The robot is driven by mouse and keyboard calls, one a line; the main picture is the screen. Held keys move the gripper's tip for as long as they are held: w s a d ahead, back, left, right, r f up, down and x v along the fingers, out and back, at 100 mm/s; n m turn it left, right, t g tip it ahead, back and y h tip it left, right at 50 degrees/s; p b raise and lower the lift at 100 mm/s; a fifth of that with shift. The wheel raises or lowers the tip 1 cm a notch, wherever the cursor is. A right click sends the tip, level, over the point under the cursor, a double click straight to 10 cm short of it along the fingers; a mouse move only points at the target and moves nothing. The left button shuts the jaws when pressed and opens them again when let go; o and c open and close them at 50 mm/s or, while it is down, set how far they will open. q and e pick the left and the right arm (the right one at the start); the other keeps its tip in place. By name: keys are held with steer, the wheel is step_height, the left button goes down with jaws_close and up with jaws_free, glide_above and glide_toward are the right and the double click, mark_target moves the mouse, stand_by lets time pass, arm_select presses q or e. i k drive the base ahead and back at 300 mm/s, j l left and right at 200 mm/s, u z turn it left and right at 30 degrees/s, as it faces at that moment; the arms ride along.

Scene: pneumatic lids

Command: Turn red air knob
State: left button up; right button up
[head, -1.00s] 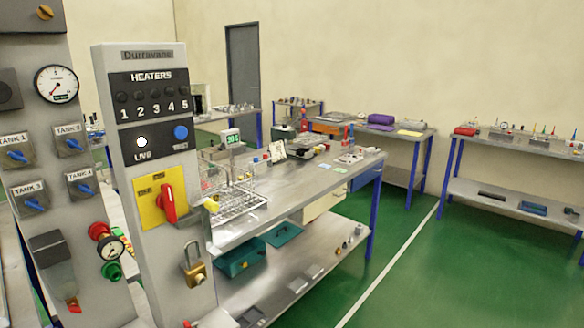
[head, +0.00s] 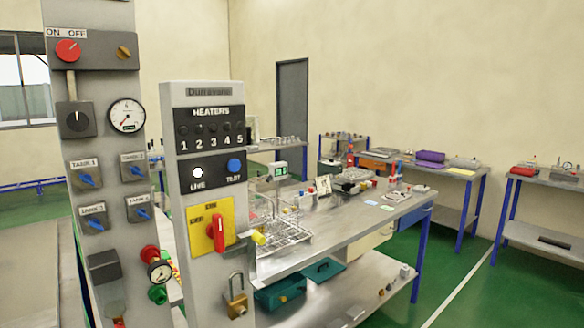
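Several red controls show in the head view. A round red knob (head: 150,254) sits beside a small pressure gauge (head: 160,272) low on the grey left panel (head: 105,232), with a green knob (head: 157,294) below it. A red ON/OFF knob (head: 68,50) is at the top of that panel. A red rotary handle (head: 218,233) stands upright on a yellow plate (head: 199,226) on the heater panel (head: 187,282). I cannot tell from any label which knob is for air. Neither of my grippers is in view.
The left panel also carries a larger gauge (head: 127,115), a black knob (head: 77,121) and blue tank valves. A padlock (head: 236,296) hangs on the heater panel. A steel bench (head: 345,237) with lab items stands behind it. Green floor (head: 400,295) is clear at right.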

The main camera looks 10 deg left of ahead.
mark_target(68, 51)
steer(key=u, duration=1.3)
steer(key=l+u, duration=0.15)
steer(key=u, duration=0.2)
steer(key=i+l+u, duration=0.1)
steer(key=u, duration=0.25)
steer(key=l+u, duration=0.35)
steer(key=i+j, duration=0.05)
steer(key=j, duration=0.05)
